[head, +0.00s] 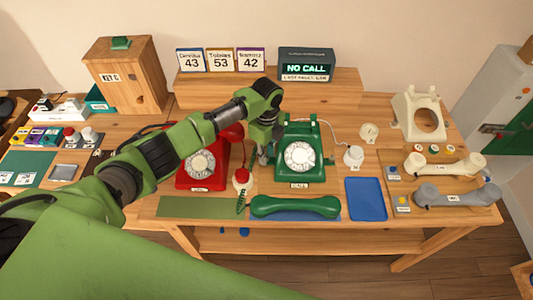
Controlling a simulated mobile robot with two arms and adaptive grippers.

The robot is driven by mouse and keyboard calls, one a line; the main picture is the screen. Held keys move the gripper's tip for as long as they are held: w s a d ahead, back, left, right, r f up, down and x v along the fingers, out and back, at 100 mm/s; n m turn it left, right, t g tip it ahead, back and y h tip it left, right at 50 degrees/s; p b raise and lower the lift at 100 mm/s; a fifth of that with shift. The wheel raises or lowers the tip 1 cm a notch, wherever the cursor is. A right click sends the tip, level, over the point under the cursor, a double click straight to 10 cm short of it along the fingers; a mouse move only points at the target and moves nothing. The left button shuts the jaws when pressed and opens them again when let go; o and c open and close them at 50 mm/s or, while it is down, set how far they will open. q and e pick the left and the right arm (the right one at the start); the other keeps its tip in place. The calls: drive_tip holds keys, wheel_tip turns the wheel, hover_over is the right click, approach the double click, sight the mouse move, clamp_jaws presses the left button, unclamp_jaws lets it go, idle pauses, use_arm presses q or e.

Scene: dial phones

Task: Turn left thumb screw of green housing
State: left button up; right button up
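The green housing (313,177) of a dial phone stands upright on the wooden table, with its white dial (299,157) facing me. My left gripper (263,158) points down at the left side of the green housing, between it and the red phone (201,177). Its fingers are small and partly lost against the housing, so I cannot tell whether they are open or touching it. The left thumb screw is not distinguishable behind or beside the gripper. A small green part (329,161) sticks out on the housing's right side. My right gripper is not in view.
A green handset (295,206) lies in front of the housing. A blue tray (366,200) and a white knob-like piece (353,156) are to the right. A display box (306,63) reads "NO CALL".

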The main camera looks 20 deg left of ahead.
use_arm(q)
wheel_tip(320, 180, up, 12)
idle(0.7)
